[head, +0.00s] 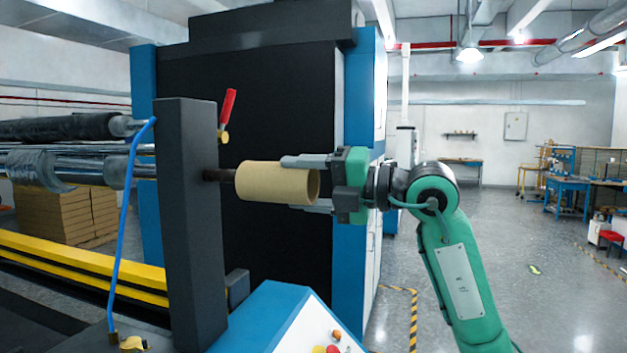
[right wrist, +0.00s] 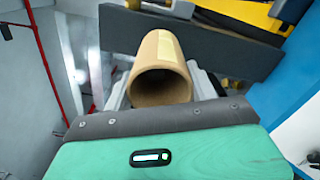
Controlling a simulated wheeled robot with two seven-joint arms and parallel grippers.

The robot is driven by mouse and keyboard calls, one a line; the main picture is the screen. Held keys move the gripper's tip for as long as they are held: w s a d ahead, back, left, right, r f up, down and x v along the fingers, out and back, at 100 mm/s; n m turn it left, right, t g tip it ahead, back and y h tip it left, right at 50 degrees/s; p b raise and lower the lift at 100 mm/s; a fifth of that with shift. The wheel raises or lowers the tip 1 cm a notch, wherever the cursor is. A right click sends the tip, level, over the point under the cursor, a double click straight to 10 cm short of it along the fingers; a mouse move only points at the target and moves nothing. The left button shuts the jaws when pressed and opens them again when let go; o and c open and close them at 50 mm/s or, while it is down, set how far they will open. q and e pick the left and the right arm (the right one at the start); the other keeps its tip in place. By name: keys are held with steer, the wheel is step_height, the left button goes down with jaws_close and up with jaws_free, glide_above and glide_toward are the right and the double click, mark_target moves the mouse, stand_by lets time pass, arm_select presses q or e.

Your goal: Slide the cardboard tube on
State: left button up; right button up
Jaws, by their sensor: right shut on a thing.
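The tan cardboard tube (head: 262,181) lies level in the head view, with its open end facing right. My right gripper (head: 308,184) is shut on it near that open end, one finger above and one below. The tube's left end meets the dark shaft end (head: 222,175) that sticks out of the grey upright post (head: 190,215). Whether the shaft is inside the tube or only in front of it I cannot tell. In the right wrist view the tube (right wrist: 160,66) sits between my fingers and points toward the dark post (right wrist: 190,40). My left gripper is not in view.
A red-handled lever (head: 228,108) stands on the post above the shaft. A blue hose (head: 125,220) runs down the post's left side. A blue control panel (head: 270,315) with coloured buttons is below the tube. Open floor lies to the right.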

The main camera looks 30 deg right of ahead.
mark_target(265, 180)
steer(key=shift+p+x, duration=1.1)
steer(key=shift+x, duration=2.2)
steer(key=shift+r, duration=0.1)
steer(key=shift+r, duration=0.1)
steer(key=o, duration=1.1)
steer(key=shift+c, duration=0.2)
